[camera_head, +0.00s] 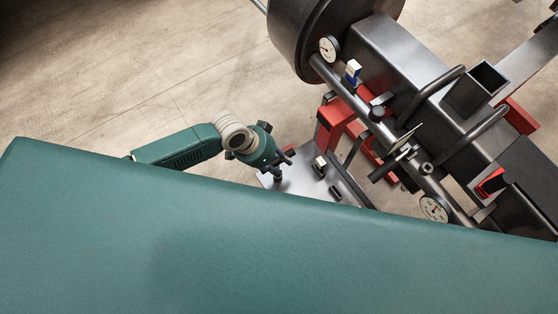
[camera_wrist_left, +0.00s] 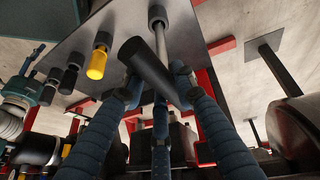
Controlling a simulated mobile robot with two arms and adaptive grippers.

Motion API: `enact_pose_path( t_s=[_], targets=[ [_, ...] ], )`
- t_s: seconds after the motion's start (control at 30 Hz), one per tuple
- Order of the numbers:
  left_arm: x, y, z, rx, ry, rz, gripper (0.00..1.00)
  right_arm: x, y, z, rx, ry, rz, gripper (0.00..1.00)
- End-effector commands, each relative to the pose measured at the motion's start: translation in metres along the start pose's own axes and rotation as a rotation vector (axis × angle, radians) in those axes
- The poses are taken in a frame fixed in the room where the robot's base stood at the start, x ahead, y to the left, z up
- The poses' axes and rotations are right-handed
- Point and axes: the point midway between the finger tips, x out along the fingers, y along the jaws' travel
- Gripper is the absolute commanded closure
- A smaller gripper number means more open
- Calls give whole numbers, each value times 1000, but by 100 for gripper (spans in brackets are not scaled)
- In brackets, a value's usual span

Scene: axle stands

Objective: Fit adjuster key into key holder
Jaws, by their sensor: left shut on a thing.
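My left gripper (camera_head: 281,168) is beside a grey metal panel (camera_head: 310,185) in the head view. In the left wrist view its blue ribbed fingers (camera_wrist_left: 158,100) are shut on the adjuster key. The key has a thick dark bar handle (camera_wrist_left: 148,70), tilted across the fingers, and a shiny shaft (camera_wrist_left: 161,45). The shaft's far end meets a dark round piece (camera_wrist_left: 157,14) against the panel. I cannot tell whether this is the key holder or part of the key, nor whether the shaft is seated. My right gripper is not in view.
Dark cylinders (camera_wrist_left: 68,78) and a yellow-bodied one (camera_wrist_left: 97,62) stand on the panel beside the key. The concrete floor (camera_head: 130,80) at left is open.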

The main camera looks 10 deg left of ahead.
Motion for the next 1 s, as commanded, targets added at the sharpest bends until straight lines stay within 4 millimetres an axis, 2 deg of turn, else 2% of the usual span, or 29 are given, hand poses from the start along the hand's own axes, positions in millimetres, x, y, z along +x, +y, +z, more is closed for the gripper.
enact_pose_path(
  t_s=[0.4,0.43,0.53,0.83,1.0],
  targets=[
    [10,-1,4,1,1,1,100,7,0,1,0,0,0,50],
    [9,-1,4,1,1,1,69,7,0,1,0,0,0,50],
    [9,-1,4,1,1,0,50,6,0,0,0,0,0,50],
    [8,-2,4,0,-1,0,50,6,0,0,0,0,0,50],
    [-9,-3,4,1,1,-2,50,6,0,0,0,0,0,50]
  ],
)
